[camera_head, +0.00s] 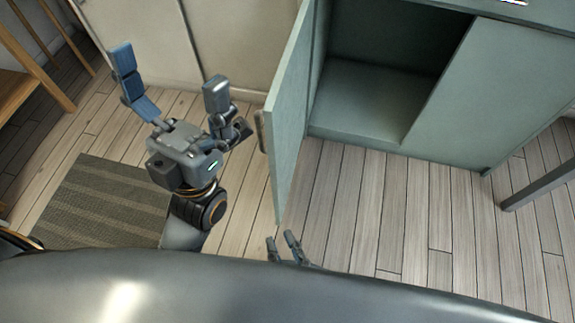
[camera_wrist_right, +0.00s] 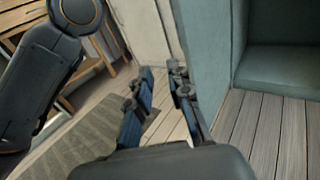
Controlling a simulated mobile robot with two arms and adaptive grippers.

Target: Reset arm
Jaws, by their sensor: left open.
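My left gripper (camera_head: 170,92) is open and empty above the floor, left of the open cabinet door. Its two fingers point up the picture and stand wide apart; one shows a blue pad. My right gripper (camera_head: 280,240) shows only its fingertips above my body's edge, below the door's lower end in the head view. In the right wrist view, the right gripper (camera_wrist_right: 162,72) has its fingers apart with nothing between them. The green cabinet door (camera_head: 287,115) stands open, with a handle on its left face. It is near the right fingers in the wrist view (camera_wrist_right: 202,55).
The green cabinet (camera_head: 475,95) has an empty-looking open compartment (camera_head: 370,95). A striped mat (camera_head: 95,205) lies on the plank floor at the left. A wooden table or stool (camera_head: 30,75) stands at the far left. A grey leg (camera_head: 540,185) is at the right. Floor right of the door is clear.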

